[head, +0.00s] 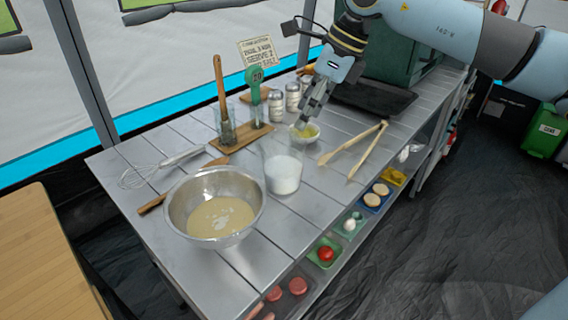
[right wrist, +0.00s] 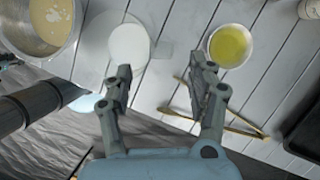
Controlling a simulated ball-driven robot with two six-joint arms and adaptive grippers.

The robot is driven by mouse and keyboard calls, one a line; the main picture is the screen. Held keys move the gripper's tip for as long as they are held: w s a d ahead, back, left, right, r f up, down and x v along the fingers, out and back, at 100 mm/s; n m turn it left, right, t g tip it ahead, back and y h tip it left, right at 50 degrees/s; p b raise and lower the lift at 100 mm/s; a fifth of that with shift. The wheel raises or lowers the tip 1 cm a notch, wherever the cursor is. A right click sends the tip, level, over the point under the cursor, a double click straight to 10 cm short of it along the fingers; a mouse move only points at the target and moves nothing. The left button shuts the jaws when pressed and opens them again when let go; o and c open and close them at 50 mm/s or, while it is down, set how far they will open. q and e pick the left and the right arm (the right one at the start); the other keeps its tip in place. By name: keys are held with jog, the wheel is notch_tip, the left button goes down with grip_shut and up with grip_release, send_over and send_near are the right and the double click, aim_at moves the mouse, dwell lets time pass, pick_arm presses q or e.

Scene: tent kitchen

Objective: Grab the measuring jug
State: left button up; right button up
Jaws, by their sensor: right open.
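The measuring jug (head: 283,172) is clear and holds white liquid. It stands upright on the metal table, right of the steel bowl. In the right wrist view the jug (right wrist: 129,42) is seen from above, beyond the left fingertip, with its handle towards the right. My right gripper (head: 306,116) is open and empty. In the head view it is behind and to the right of the jug, by the small bowl of yellow liquid (head: 304,134). In the right wrist view the open fingers (right wrist: 160,70) point between the jug and that bowl (right wrist: 230,46). My left gripper is not in view.
The steel bowl of batter (head: 214,207) is left of the jug. A wooden stand (head: 241,138) with upright utensils is behind it. Wooden tongs (head: 353,150) lie to the right, shakers (head: 277,105) stand behind, and a whisk (head: 160,168) lies left. Bare table shows in front of the jug.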

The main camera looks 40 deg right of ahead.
aim_at(296, 130)
jog(key=x, duration=0.6)
jog(key=shift+w+d+f, duration=0.1)
grip_shut()
dwell(0.3)
